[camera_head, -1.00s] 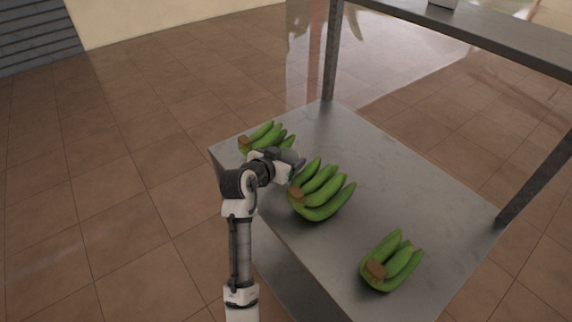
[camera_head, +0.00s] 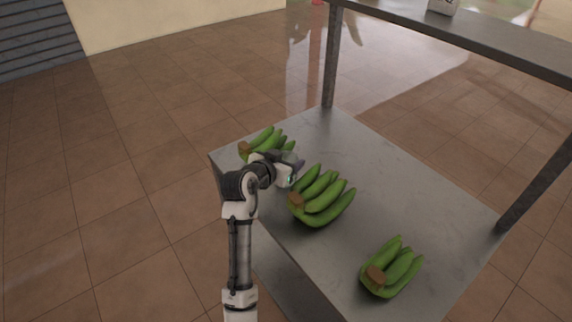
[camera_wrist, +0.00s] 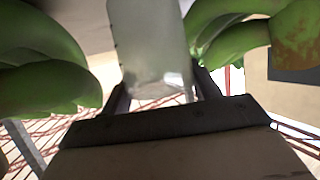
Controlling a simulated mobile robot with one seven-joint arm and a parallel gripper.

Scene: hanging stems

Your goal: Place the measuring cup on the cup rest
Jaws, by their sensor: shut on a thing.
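A translucent greyish measuring cup (camera_wrist: 155,45) shows in the wrist view between the two dark fingers of my gripper (camera_wrist: 163,92). The fingers are shut on its sides, and its far end runs out of the top of the picture. In the head view my gripper (camera_head: 291,166) is over the left edge of the metal table, between two banana bunches. The cup is hard to make out there. I cannot make out a cup rest in either view.
Green banana bunches lie on the metal table (camera_head: 400,185): one behind my gripper (camera_head: 268,143), one just right of it (camera_head: 322,198), one near the front (camera_head: 391,268). The table's middle and right are bare.

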